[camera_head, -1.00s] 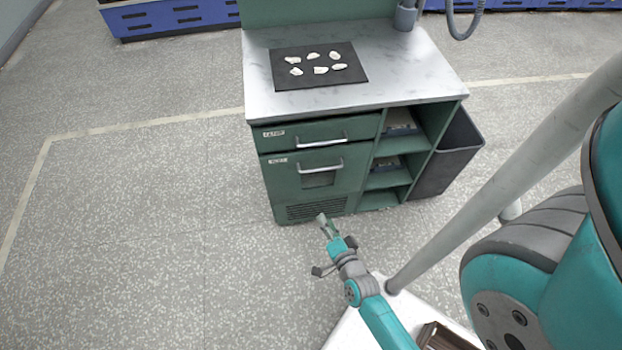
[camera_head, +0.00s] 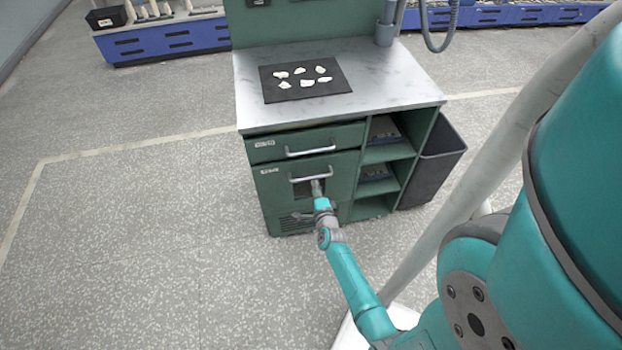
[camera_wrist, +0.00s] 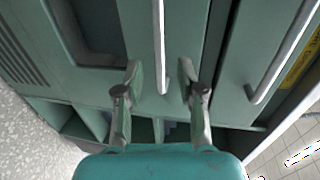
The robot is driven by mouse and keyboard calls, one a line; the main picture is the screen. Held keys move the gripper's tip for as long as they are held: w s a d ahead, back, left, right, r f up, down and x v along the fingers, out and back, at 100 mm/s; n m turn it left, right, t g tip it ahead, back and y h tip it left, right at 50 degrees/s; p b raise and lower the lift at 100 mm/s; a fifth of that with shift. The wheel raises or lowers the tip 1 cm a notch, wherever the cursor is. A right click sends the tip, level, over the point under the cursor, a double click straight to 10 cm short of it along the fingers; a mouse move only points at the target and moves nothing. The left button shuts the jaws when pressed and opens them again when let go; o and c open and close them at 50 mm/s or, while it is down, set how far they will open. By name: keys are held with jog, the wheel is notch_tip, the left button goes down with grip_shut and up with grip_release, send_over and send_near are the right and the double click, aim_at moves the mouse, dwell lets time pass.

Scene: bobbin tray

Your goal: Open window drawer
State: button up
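The window drawer (camera_head: 276,192) is the lower green drawer of the workbench, with a dark window (camera_wrist: 88,30) in its front. It looks shut in the head view. Its silver bar handle (camera_head: 298,179) runs across the front above the window; it also shows upright in the wrist view (camera_wrist: 159,40). My gripper (camera_wrist: 160,75) is open, with one finger on each side of the handle's line. The handle's end lies between the fingertips, with a gap visible on both sides. In the head view my gripper (camera_head: 317,187) is at the drawer front and partly covers the window.
An upper drawer (camera_head: 345,135) with its own bar handle (camera_wrist: 285,55) is close above. Open shelves (camera_head: 377,178) and a grey bin (camera_head: 437,170) stand to the right. A black mat (camera_head: 340,84) with several pale pieces lies on the worktop. Floor at left is clear.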

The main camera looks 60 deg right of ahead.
aim_at(312, 177)
jog(key=shift+x, duration=3.45)
jog(key=shift+c, duration=0.2)
grip_shut()
